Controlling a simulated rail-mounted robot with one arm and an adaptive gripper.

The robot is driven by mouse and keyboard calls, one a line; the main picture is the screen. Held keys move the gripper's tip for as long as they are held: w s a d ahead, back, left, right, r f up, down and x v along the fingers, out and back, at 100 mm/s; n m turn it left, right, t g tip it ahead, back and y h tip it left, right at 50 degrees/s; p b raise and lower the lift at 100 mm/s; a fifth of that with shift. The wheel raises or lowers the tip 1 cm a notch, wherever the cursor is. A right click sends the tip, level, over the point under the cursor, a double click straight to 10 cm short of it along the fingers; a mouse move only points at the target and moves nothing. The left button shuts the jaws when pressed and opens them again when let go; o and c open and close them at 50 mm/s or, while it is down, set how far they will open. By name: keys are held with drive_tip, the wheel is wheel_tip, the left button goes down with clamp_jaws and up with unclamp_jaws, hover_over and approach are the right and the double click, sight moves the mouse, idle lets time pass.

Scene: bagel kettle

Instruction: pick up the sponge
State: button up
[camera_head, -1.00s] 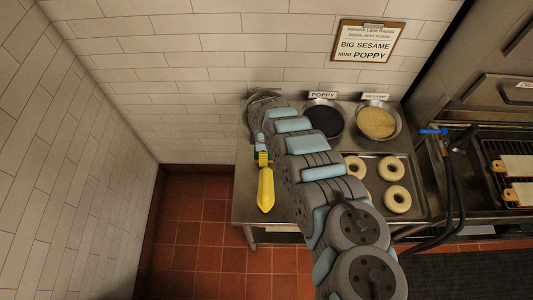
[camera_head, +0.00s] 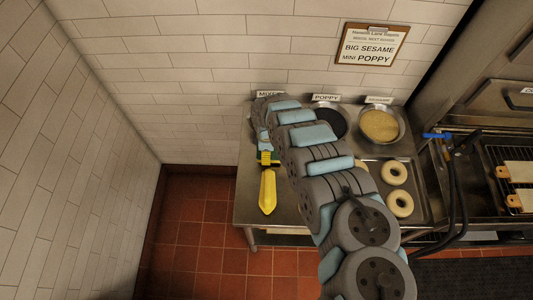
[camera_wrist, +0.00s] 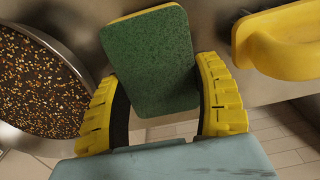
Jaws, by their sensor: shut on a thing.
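The sponge (camera_wrist: 152,60) shows in the wrist view as a green slab with a yellow edge along its top. It stands between the two yellow ridged fingers of my gripper (camera_wrist: 165,105), which is shut on it. The sponge sits over a grey metal surface. In the head view my gripper (camera_head: 266,158) is at the left part of the steel table, partly behind my arm. I cannot make out the sponge there.
A yellow scoop-like thing (camera_head: 267,191) lies close to my gripper and shows at the wrist view's upper right (camera_wrist: 283,42). A bowl of mixed seeds (camera_wrist: 38,85) is at the left. Poppy (camera_head: 330,121) and sesame (camera_head: 381,125) bowls and a bagel tray (camera_head: 424,200) stand to the right.

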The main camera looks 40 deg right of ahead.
drive_tip(key=shift+r, duration=0.55)
drive_tip(key=s+r, duration=0.1)
drive_tip(key=r, duration=0.1)
drive_tip(key=s+d+r+p, duration=0.1)
drive_tip(key=s+r, duration=0.2)
drive_tip(key=r, duration=0.1)
drive_tip(key=shift+s+d+r, duration=0.15)
drive_tip(key=shift+s+r, duration=0.05)
drive_tip(key=shift+s, duration=0.2)
drive_tip(key=s+d+r+p, duration=0.2)
drive_tip(key=s+r+p, duration=0.1)
drive_tip(key=s, duration=0.5)
drive_tip(key=shift+s+r+p, duration=0.4)
drive_tip(key=shift+p, duration=0.25)
drive_tip(key=c, duration=0.3)
drive_tip(key=shift+w, duration=0.1)
